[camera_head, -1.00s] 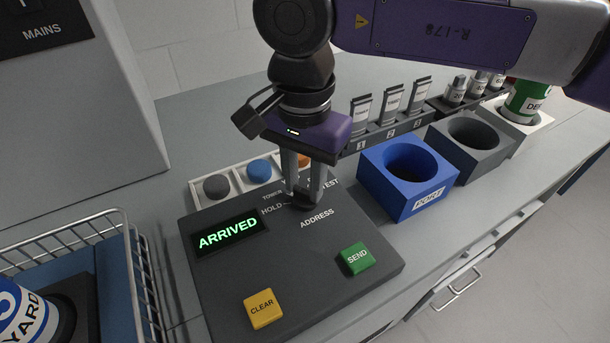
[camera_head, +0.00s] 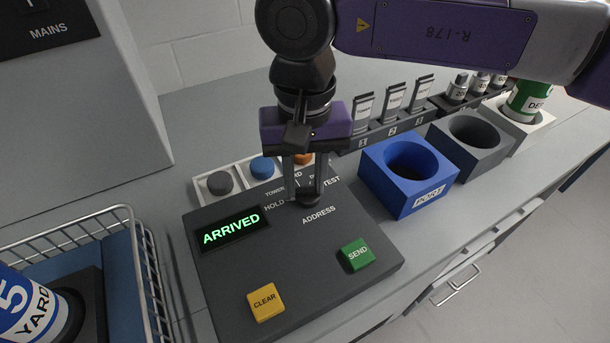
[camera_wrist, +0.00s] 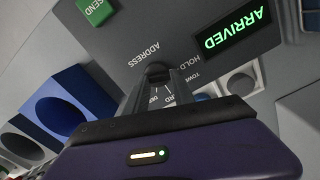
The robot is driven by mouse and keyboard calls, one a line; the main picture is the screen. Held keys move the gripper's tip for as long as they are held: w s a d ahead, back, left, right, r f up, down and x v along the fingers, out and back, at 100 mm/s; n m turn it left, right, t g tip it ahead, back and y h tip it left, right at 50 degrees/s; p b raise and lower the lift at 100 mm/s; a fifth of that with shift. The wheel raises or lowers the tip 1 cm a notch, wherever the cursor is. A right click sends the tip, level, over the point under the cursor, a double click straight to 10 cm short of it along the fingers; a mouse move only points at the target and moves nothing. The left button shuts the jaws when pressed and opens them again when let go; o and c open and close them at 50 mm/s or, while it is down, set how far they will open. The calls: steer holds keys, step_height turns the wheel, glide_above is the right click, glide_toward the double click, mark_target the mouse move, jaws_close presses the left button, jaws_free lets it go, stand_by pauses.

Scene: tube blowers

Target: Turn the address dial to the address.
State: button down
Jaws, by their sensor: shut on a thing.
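The dark control panel (camera_head: 220,285) carries the address dial (camera_head: 308,201), a small dark knob above the word ADDRESS. Labels HOLD, TOWER and others partly hidden by my fingers ring the dial. My gripper (camera_head: 308,194) points down and is shut on the dial. In the wrist view the fingertips (camera_wrist: 158,76) also meet at the dial (camera_wrist: 157,68). The dial's pointer is hidden, so I cannot tell its setting. The display (camera_head: 231,232) reads ARRIVED in green. A green SEND button (camera_head: 357,255) and a yellow CLEAR button (camera_head: 265,301) are on the panel.
Grey, blue and orange round pieces sit in a white tray (camera_head: 240,178) behind the panel. A blue PORT holder (camera_head: 408,180) and a dark holder (camera_head: 468,142) stand at right. A wire basket (camera_head: 137,235) with a YARD canister (camera_head: 30,305) stands at left.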

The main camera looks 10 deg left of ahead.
mark_target(304, 187)
stand_by(0.5)
steer(key=c, duration=1.1)
jaws_free()
step_height(304, 187, up, 8)
steer(key=shift+f+p, duration=0.1)
steer(key=shift+p, duration=0.25)
steer(key=shift+a, duration=0.1)
